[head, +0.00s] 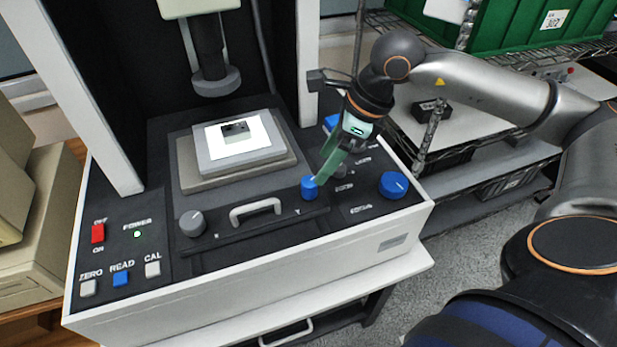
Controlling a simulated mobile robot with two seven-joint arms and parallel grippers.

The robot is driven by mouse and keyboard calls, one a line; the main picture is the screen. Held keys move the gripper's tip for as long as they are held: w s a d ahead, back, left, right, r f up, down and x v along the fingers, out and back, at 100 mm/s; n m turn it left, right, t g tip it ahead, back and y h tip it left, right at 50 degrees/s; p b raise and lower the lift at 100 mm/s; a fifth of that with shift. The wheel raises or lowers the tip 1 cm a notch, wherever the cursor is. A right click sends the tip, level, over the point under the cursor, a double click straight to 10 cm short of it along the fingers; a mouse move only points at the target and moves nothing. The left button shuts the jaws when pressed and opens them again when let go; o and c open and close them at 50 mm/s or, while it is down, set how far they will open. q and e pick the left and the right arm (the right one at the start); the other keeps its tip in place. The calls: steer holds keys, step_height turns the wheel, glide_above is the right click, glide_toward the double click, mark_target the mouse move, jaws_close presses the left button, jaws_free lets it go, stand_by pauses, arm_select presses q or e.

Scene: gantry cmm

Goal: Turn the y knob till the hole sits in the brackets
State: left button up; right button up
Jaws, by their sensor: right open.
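My right gripper (318,178) reaches down from the upper right, with its green fingers at a small blue knob (309,188) on the machine's front panel. Its jaws are open; whether they touch the knob is unclear. A larger blue knob (394,185) sits to the right, and a blue knob (331,123) shows partly behind my gripper. The labels beside the knobs are too small to read, so I cannot tell which is y. A small dark part (235,128) lies on the bright white stage plate (262,139). Its hole and the brackets cannot be made out. My left gripper is out of view.
A grey knob (192,223) and a metal handle (256,211) are on the panel's left and front. A probe column (210,60) hangs above the stage. Power, zero, read and cal controls (120,277) are at left. A green crate (510,25) stands on a wire shelf behind.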

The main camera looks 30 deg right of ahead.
mark_target(311, 181)
steer(key=x, duration=0.7)
steer(key=shift+w+a+f+p, duration=0.1)
steer(key=shift+w+f+p, duration=0.1)
steer(key=shift+f+p, duration=0.2)
steer(key=shift+c, duration=0.4)
steer(key=shift+r, duration=0.1)
jaws_close()
